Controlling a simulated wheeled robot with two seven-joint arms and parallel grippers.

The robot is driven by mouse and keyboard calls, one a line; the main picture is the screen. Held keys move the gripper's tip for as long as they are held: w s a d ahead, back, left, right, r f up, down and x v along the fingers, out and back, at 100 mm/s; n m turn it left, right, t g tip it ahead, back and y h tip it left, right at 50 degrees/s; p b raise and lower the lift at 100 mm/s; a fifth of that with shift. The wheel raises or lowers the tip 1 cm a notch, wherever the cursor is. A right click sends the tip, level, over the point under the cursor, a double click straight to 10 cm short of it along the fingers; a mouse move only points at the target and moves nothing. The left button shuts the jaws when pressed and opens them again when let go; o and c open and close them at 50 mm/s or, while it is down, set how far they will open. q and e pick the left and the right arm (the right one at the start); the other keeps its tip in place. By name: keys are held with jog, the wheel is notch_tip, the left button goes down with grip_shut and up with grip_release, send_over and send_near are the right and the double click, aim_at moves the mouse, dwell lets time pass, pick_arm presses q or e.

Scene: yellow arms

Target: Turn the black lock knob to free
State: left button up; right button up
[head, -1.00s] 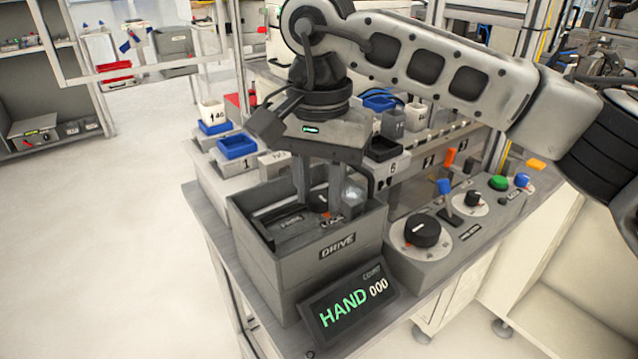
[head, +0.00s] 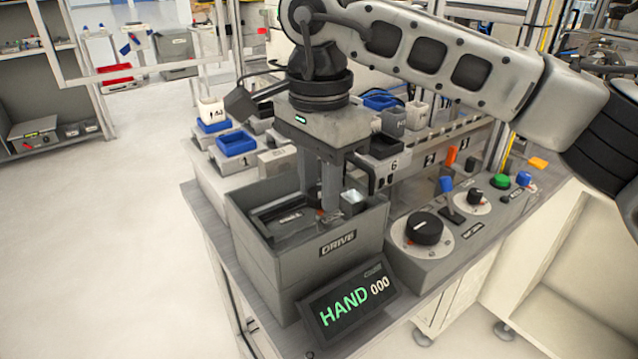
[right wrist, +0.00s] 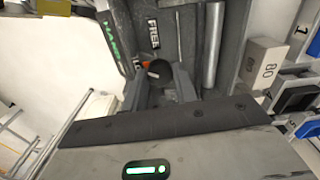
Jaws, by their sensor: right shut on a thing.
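The black lock knob (right wrist: 160,72) shows in the right wrist view, between the fingers of my right gripper (right wrist: 163,86). In the head view this gripper (head: 328,192) points down into the open grey box marked DRIVE (head: 290,262), and its fingers hide the knob. The gripper is shut on the knob. A FREE label (right wrist: 153,33) lies inside the box, apart from the knob, with a small orange mark (right wrist: 146,63) close beside the knob. Which way the knob's pointer faces cannot be told. My left gripper is not in view.
A display (head: 347,305) reading HAND 000 leans in front of the box. To the right is a control panel with a large black dial (head: 424,228), a blue-topped lever (head: 447,186) and a green button (head: 499,181). Blue trays (head: 237,143) stand behind. The box walls closely surround the fingers.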

jog(key=m, duration=0.3)
jog(key=m+b, duration=0.1)
jog(key=m, duration=0.3)
pick_arm(q)
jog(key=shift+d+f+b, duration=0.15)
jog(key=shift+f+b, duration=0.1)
jog(key=shift+b, duration=0.25)
pick_arm(e)
jog(key=shift+m, duration=2.5)
jog(key=o, duration=1)
jog(key=shift+c, duration=0.2)
